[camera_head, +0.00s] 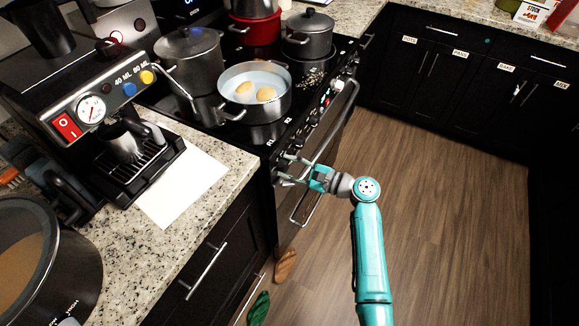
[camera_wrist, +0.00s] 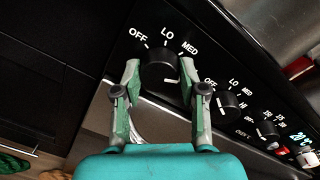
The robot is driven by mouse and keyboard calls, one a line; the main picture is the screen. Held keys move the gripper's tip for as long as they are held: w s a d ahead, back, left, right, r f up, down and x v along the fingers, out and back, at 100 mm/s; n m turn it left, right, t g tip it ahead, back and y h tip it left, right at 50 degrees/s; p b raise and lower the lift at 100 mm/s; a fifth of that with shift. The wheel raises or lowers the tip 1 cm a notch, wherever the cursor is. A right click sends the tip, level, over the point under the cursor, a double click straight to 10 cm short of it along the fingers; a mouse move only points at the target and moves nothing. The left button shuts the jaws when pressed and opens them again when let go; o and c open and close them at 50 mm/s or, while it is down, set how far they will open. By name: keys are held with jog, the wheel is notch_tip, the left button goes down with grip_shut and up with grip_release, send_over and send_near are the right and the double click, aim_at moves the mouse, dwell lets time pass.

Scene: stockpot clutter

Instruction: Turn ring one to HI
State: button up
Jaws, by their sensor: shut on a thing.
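My gripper (camera_wrist: 160,76) is shut on a black stove knob (camera_wrist: 159,70), one finger on each side. OFF, LO and MED show around this knob; my right finger covers the place past MED. A short white mark shows on the knob's lower right side, pointing roughly right toward that finger. In the head view, my gripper (camera_head: 291,170) is at the near end of the stove's front panel, and its fingers hide the knob. I cannot tell the ring number of this knob from the labels.
A second knob (camera_wrist: 226,103) marked OFF, LO, MED and HI sits close to my right finger. On the cooktop, a pot (camera_head: 254,103) holds liquid and two yellowish pieces. The oven handle (camera_head: 329,140) runs along the front.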

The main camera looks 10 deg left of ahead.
jog(key=shift+m, duration=0.4)
jog(key=o, duration=1.1)
jog(key=shift+o, duration=0.2)
jog(key=v, duration=1.2)
jog(key=shift+f, duration=0.1)
